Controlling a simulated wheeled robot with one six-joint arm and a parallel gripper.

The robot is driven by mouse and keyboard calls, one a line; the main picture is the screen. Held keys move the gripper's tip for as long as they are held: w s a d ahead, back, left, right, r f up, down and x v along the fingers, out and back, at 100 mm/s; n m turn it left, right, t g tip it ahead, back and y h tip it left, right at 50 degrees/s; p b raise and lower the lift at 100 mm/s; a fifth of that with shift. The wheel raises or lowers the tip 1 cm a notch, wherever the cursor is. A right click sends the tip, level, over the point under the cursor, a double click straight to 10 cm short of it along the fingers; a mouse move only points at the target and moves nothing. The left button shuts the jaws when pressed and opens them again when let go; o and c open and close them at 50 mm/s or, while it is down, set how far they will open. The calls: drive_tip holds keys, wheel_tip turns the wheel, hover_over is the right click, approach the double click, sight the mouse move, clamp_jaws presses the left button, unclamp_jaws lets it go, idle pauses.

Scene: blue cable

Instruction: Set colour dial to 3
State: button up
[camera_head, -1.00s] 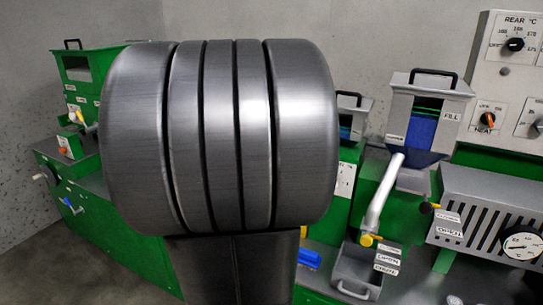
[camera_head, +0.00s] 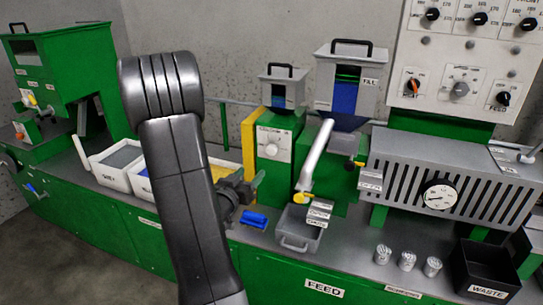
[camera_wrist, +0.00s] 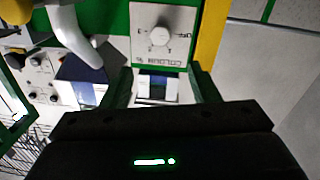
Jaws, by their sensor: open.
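The colour dial (camera_head: 272,152) is a round white knob on a white plate, on the front of a small green unit. It also shows, upside down, in the wrist view (camera_wrist: 159,36), with marks around it; its pointer setting is too small to read. My gripper (camera_head: 257,185) is below and slightly left of the dial in the head view, apart from it. In the wrist view my gripper (camera_wrist: 162,85) has its two fingers spread with nothing held between them. The dial plate lies beyond the fingertips.
A yellow panel (camera_head: 249,142) stands left of the dial. A white sloping pipe (camera_head: 316,155) and a grey bin (camera_head: 298,230) are to its right. A blue object (camera_head: 254,219) lies on the bench below. White trays (camera_head: 113,160) stand left, behind my arm.

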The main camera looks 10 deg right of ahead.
sight(270, 152)
drive_tip(key=p+x, duration=0.1)
drive_tip(key=x, duration=1.2)
drive_tip(key=shift+w+d, duration=0.15)
drive_tip(key=c, duration=1)
